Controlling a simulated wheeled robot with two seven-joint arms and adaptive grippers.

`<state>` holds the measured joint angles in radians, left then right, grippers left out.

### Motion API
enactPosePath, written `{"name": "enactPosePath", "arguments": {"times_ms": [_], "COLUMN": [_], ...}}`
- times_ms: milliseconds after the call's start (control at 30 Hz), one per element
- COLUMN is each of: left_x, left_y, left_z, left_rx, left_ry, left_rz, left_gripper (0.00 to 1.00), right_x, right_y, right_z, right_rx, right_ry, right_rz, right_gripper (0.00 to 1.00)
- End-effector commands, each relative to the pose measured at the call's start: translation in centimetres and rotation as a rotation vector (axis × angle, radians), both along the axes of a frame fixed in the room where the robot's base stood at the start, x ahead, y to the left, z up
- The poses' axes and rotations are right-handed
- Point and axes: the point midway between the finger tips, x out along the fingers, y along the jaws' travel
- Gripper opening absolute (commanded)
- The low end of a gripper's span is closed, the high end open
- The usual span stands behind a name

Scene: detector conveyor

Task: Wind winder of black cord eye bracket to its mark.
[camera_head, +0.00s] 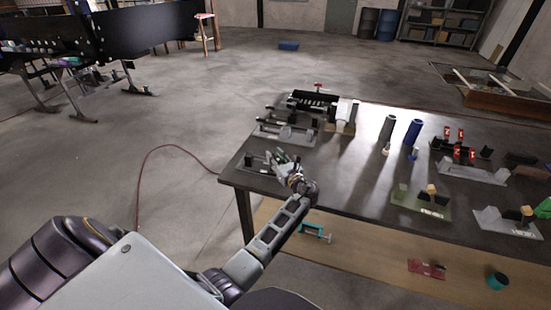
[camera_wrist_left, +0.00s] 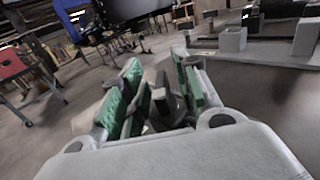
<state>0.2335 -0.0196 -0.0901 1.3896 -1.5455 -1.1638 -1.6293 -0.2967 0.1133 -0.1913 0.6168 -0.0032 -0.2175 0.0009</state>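My left gripper (camera_head: 283,160) is at the left end of the dark table, over a low dark bracket (camera_head: 258,166) near the corner, partly hidden by the gripper. In the left wrist view the gripper (camera_wrist_left: 158,88) has its green-padded fingers apart. A small dark grey upright part (camera_wrist_left: 165,103) shows between them; I cannot tell whether it touches either pad. I cannot make out a black cord, an eye or a mark on the bracket. My right gripper is not in view.
A grey fixture (camera_head: 287,134) stands just behind the gripper on the table (camera_head: 350,182). Dark and blue cylinders (camera_head: 413,132), a green-based fixture (camera_head: 420,204) and grey-based fixtures (camera_head: 474,174) stand farther right. A wooden shelf (camera_head: 370,262) lies below. Bare tabletop lies right of the gripper.

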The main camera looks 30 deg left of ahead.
Motion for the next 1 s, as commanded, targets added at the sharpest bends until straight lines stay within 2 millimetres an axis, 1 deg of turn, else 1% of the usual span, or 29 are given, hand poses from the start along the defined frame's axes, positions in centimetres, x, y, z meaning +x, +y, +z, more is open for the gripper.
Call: {"name": "enactPosePath", "arguments": {"times_ms": [33, 67, 233, 367, 1000], "left_x": [0.0, 0.0, -0.3, -0.8, -5.0], "left_y": [0.0, 0.0, -0.6, -1.5, -9.2], "left_z": [0.0, 0.0, 0.0, 0.0, -0.1], "left_rx": [0.000, 0.000, 0.000, 0.000, -0.001], "left_ry": [0.000, 0.000, 0.000, 0.000, 0.000], "left_rz": [0.000, 0.000, -0.001, -0.003, -0.001], "left_gripper": [0.31, 0.31, 0.31, 0.31, 0.31], "right_x": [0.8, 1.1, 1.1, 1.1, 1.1], "right_y": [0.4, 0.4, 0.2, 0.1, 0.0], "right_z": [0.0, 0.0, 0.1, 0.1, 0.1], "right_rx": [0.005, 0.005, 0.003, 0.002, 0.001], "right_ry": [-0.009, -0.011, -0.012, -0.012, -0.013], "right_rz": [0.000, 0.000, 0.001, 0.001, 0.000], "right_gripper": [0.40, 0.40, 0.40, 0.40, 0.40]}}
